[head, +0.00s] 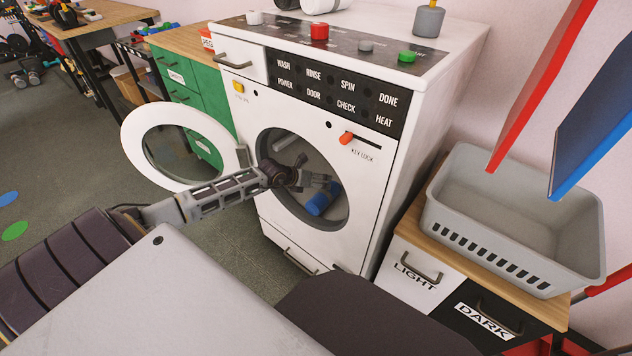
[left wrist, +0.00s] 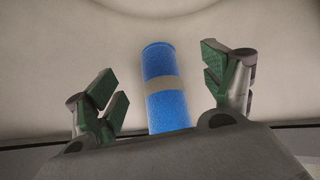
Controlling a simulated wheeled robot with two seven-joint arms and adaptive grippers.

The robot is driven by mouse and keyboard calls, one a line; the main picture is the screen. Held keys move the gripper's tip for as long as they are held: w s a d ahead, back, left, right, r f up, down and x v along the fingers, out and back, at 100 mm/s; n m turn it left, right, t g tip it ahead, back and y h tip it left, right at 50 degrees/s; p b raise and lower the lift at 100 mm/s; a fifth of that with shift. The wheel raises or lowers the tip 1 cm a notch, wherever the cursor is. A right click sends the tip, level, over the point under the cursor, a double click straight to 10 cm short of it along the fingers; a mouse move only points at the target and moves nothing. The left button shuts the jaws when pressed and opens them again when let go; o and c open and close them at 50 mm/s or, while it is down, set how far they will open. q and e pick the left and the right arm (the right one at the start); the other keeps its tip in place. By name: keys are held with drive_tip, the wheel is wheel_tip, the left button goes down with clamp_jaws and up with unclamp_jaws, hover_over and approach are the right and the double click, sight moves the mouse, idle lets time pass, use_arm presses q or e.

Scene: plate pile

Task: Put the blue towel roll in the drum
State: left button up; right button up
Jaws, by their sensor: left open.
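The blue towel roll (head: 322,199) lies inside the drum (head: 296,205) of the white washing machine. In the left wrist view the blue roll (left wrist: 166,100), with a pale band around its middle, lies between and beyond my open fingers, with a gap on both sides. My left gripper (head: 318,182) reaches through the round door opening into the drum and is open; its green-padded fingers show in the left wrist view (left wrist: 165,92). The round door (head: 132,140) stands wide open to the left. My right gripper is not seen.
The washing machine (head: 400,110) has red, grey and green knobs on top. A grey basket (head: 440,205) stands on the cabinet at right, and red (head: 535,85) and blue (head: 590,125) panels hang above it. Green drawers (head: 185,95) stand behind the open door.

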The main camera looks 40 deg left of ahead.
use_arm(q)
drive_tip(key=shift+s, duration=0.15)
drive_tip(key=shift+s+r, duration=0.1)
drive_tip(key=v, duration=1.1)
drive_tip(key=shift+r, duration=0.2)
idle(1.2)
drive_tip(key=shift+s, duration=0.1)
idle(1.1)
